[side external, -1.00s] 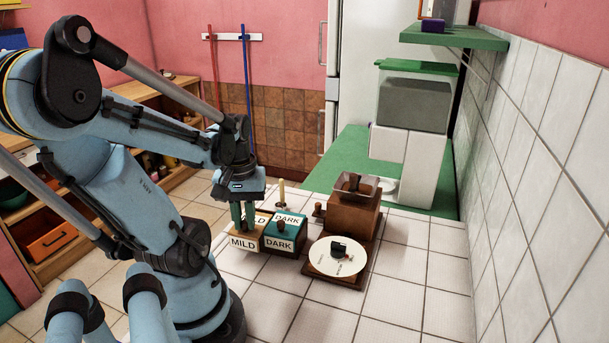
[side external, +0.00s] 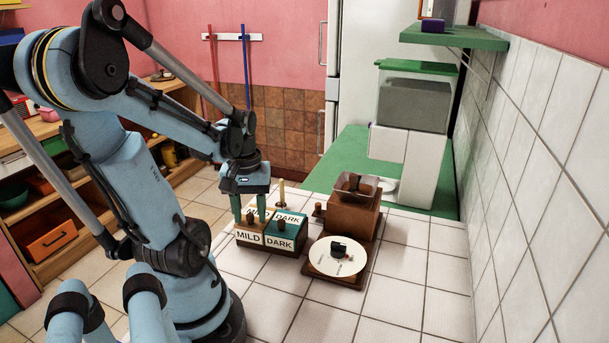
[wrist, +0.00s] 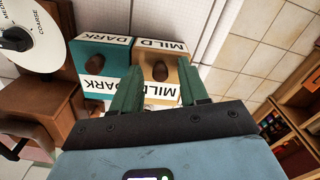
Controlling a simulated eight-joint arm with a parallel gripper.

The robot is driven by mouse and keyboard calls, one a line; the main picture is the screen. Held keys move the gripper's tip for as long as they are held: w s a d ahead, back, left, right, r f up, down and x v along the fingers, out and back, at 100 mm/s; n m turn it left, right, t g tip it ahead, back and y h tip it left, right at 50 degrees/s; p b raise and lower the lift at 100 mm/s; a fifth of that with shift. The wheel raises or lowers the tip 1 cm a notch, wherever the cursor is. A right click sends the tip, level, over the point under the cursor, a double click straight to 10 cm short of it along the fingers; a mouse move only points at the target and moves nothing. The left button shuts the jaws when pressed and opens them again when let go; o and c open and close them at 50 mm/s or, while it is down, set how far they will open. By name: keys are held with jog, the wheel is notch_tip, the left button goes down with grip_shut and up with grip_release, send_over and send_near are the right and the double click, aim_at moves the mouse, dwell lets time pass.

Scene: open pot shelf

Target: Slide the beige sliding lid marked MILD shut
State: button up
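The beige lid marked MILD (wrist: 177,72) lies on top of its box, with a brown knob (wrist: 160,71) and white MILD labels at both ends. In the side view the lid (side external: 248,236) sits beside the teal lid marked DARK (side external: 292,228), their near ends about level. No open gap shows at the MILD box. My gripper (side external: 250,214) is over the MILD lid, its two green fingers apart. In the wrist view the fingers (wrist: 159,98) stand either side of the knob's line, with nothing gripped. Whether they touch the lid cannot be told.
A brown grinder (side external: 353,207) with a round cream dial (side external: 338,256) stands to the right of the boxes. A green-lidded container (side external: 413,97) is behind it. The white tiled counter (side external: 420,280) in front and right is clear.

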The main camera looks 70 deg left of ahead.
notch_tip(320, 180, up, 12)
dwell(0.9)
